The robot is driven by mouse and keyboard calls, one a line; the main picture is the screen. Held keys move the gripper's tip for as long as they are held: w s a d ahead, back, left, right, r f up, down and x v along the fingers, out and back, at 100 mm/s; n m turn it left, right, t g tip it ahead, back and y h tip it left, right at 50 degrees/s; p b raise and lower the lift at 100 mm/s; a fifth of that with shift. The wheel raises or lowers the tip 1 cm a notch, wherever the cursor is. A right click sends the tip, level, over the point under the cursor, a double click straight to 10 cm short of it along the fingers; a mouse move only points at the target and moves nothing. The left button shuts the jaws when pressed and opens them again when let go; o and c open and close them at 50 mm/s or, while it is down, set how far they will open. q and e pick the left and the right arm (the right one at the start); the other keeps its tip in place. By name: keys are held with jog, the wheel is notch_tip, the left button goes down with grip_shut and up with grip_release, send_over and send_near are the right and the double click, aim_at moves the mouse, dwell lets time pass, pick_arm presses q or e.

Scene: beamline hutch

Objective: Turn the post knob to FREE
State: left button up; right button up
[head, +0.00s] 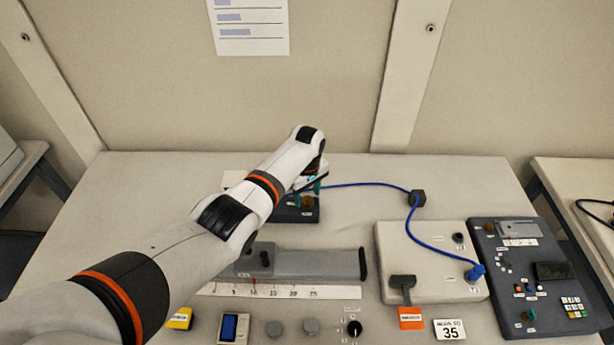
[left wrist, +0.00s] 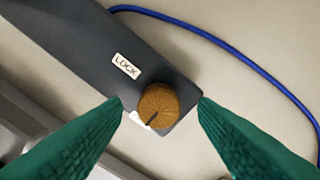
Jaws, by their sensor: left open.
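The post knob (left wrist: 158,101) is a round brown knob near the end of a dark grey block (left wrist: 75,40). A dark mark on its face points to the lower left. A white LOCK label (left wrist: 126,66) lies up and left of it; another white label below it is mostly hidden by the knob. My left gripper (left wrist: 160,104) is open, its green fingertips on either side of the knob with gaps showing. In the head view, my left gripper (head: 307,193) is over the dark block at the table's back, where the arm hides much of it.
A blue cable (head: 370,184) runs from near the block through a dark clip (head: 418,198) to a pale box (head: 388,240). A grey rail (head: 320,263) and ruler lie in front. A dark control panel (head: 515,260) stands at right. The table's back right is clear.

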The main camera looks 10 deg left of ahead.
aim_at(307, 199)
pick_arm(q)
notch_tip(307, 199, up, 10)
dwell(0.3)
dwell(0.4)
